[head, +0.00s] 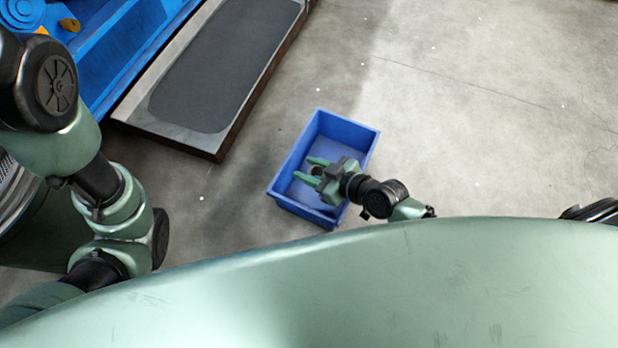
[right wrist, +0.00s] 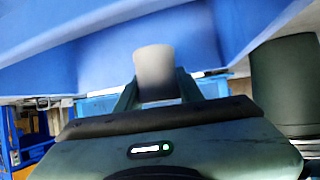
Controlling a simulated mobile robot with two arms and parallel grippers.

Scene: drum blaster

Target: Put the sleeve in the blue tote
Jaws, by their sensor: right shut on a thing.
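The blue tote (head: 369,150) stands open on the concrete floor, right of the middle of the head view. My right gripper (head: 313,171) reaches over the tote's opening from the right. Its fingers are shut on the sleeve, a short pale grey cylinder (right wrist: 156,72), which shows plainly between the fingers in the right wrist view. In the head view the sleeve is small and mostly hidden by the fingers. Blue walls, likely the tote's (right wrist: 60,45), fill the top of the right wrist view. I cannot tell whether the sleeve touches the tote. My left arm shows at the left, but its gripper does not.
A low platform with a dark grey mat (head: 215,70) lies up and left of the tote. Blue equipment (head: 125,45) with a brown lump (head: 70,25) on it is at the top left. The concrete floor (head: 490,120) right of the tote is clear.

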